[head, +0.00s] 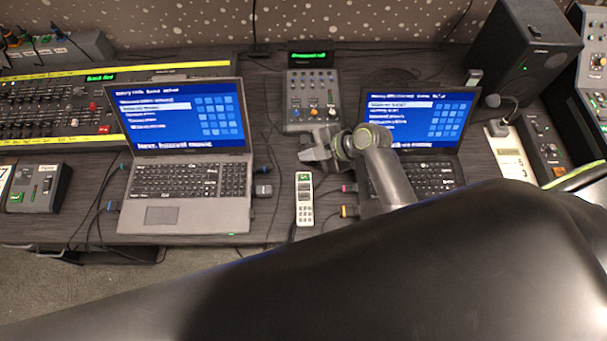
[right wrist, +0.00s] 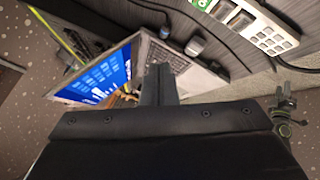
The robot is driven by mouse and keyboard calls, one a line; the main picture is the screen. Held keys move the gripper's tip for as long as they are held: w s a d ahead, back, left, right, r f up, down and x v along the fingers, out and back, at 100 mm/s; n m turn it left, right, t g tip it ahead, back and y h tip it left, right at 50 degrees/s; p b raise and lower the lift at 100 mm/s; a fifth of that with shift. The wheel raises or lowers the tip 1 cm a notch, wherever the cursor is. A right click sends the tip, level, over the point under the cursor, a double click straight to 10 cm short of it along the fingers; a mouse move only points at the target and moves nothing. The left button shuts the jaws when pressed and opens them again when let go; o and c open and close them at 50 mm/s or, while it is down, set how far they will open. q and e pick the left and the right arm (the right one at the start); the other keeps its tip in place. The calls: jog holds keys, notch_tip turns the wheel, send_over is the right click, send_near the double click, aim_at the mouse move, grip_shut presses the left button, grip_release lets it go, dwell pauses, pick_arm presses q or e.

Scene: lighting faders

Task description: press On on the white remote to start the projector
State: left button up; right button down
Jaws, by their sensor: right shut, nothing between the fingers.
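The white remote (head: 304,200) lies on the dark desk between the two laptops, with a green button at its far end and grey buttons nearer me. In the right wrist view the remote (right wrist: 258,27) is at the top right, partly cut off. My right gripper (head: 310,150) is shut and empty, beyond the remote's far end in the head view and apart from it. Its closed fingers (right wrist: 158,84) show in the right wrist view, in front of the left laptop. What looks like my left gripper (right wrist: 284,100) is small at the right edge there; its jaw state is unclear.
The left laptop (head: 175,180) and right laptop (head: 435,172) stand open on either side. A small mixer (head: 312,100) is behind the remote. Cables and coloured plugs (head: 349,211) lie to its right. My dark arm link covers the foreground.

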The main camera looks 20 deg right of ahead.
jog(key=f, duration=0.1)
jog(key=b, duration=0.6)
send_over(308, 177)
notch_tip(308, 177, down, 7)
jog(key=shift+r, duration=0.1)
jog(key=shift+f+b, duration=0.55)
jog(key=shift+f, duration=0.1)
dwell(1.1)
jog(key=shift+f+b, duration=0.3)
jog(key=shift+b, duration=0.1)
jog(key=shift+f+b, duration=0.3)
jog(key=shift+b, duration=0.05)
dwell(0.4)
jog(key=shift+r, duration=0.1)
jog(key=shift+r+p, duration=0.6)
jog(key=shift+r, duration=0.05)
